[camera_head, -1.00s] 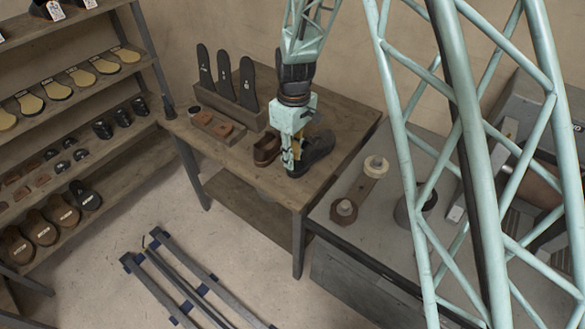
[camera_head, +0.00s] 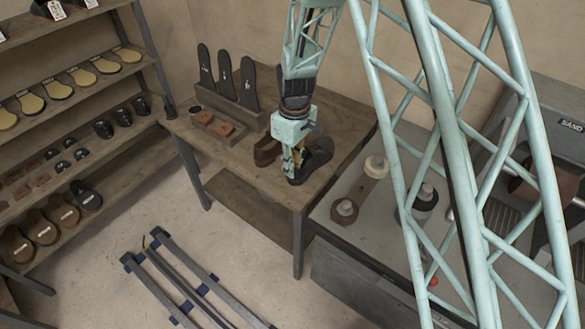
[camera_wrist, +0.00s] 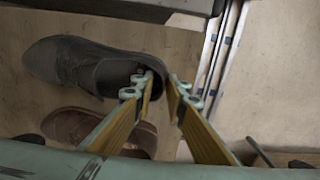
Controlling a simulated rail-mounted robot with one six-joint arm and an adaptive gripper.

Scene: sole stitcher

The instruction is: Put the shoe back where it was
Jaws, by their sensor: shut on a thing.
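A black shoe (camera_head: 318,160) is at the front right part of the wooden bench (camera_head: 340,130). It also shows in the wrist view (camera_wrist: 70,62), toe to the left and opening toward my gripper. My gripper (camera_head: 291,168) points down at the shoe's heel end. In the wrist view my gripper (camera_wrist: 164,88) has one finger inside the opening and the other outside, shut on the heel wall. I cannot tell whether the sole touches the bench. A brown shoe (camera_head: 266,152) stands beside it to the left; it also shows in the wrist view (camera_wrist: 72,124).
A rack with black soles (camera_head: 228,102) and a small tray with brown pieces (camera_head: 216,124) stand on the bench. A grey machine table (camera_head: 335,235) with round knobs is to the right. Shelves with soles and shoe parts (camera_head: 60,90) are at the left. Floor rails (camera_head: 185,280) lie in front.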

